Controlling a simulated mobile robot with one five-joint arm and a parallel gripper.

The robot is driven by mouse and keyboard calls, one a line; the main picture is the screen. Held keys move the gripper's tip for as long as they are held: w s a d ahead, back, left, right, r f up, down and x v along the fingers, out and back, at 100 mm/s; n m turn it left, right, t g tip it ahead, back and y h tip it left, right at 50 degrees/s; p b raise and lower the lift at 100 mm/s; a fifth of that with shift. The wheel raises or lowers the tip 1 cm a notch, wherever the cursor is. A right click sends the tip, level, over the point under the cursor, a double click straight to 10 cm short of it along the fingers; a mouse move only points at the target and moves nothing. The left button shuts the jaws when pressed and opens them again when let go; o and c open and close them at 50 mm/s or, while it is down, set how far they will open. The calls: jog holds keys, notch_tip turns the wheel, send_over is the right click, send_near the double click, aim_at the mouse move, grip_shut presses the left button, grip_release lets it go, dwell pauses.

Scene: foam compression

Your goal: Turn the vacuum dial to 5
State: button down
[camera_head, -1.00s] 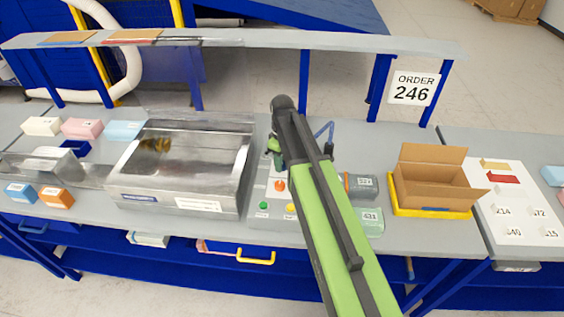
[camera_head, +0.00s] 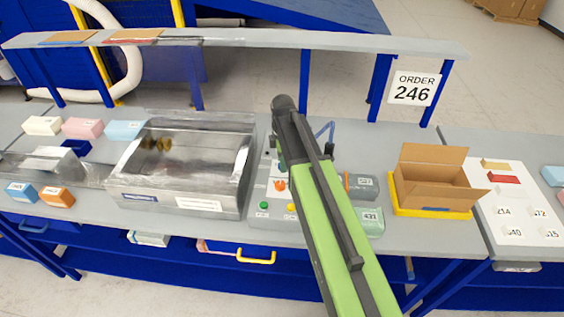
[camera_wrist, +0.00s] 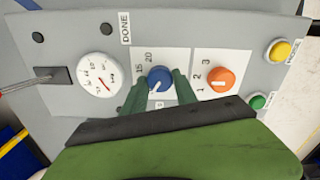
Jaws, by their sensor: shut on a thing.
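The control panel (camera_wrist: 115,57) fills most of the wrist view. A blue dial (camera_wrist: 159,78) with a white pointer line sits in its middle, with 15 and 20 readable beside it. My gripper (camera_wrist: 160,86) has a finger on each side of the dial and is shut on it. The fingers and palm hide the dial's lower scale, so I cannot read its setting. A round white gauge (camera_wrist: 97,75) with a red needle is left of the dial. In the head view my arm hides the dial and the gripper's tips.
An orange knob (camera_wrist: 221,80) marked 1, 2, 3 is close on the right, with yellow (camera_wrist: 279,50) and green (camera_wrist: 258,101) buttons beyond. A metal chamber (camera_head: 180,165) stands left of the panel. A cardboard box (camera_head: 432,178) stands to the right.

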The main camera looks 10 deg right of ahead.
dwell(0.4)
jog(key=c, duration=1)
grip_release()
jog(key=shift+o, duration=0.2)
notch_tip(320, 180, up, 17)
jog(key=p, duration=1.7)
jog(key=shift+r, duration=0.2)
jog(key=shift+f, duration=0.1)
